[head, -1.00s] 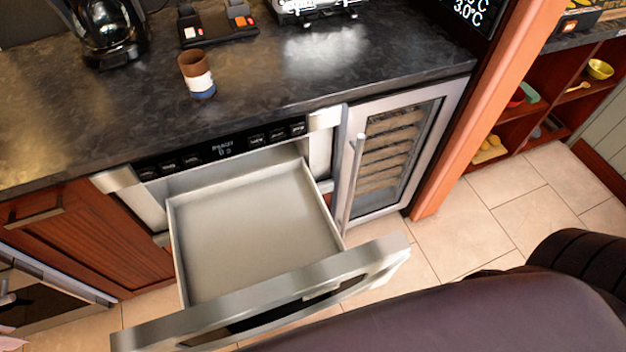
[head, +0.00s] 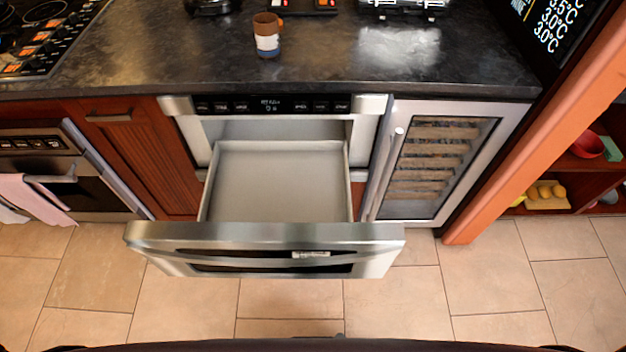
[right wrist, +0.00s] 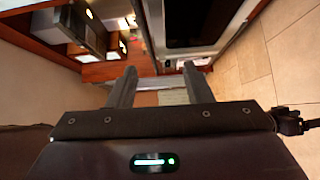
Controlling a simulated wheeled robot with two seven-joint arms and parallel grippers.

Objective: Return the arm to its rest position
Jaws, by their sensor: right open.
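My right gripper (right wrist: 157,88) shows in the right wrist view with its two fingers apart and nothing between them. It is not in the head view. My left gripper is in neither view. In the head view the microwave drawer (head: 280,180) is pulled open below the counter, and its tray looks empty. Its steel front panel (head: 265,235) stands out over the floor. A brown, white and blue mug (head: 267,36) stands on the counter above the drawer.
The dark countertop (head: 170,60) runs along the back. A glass-door wine cooler (head: 440,165) is right of the drawer. An oven (head: 70,170) with a pink towel (head: 32,192) and a stovetop (head: 45,35) are at left. The tiled floor (head: 290,298) in front is clear.

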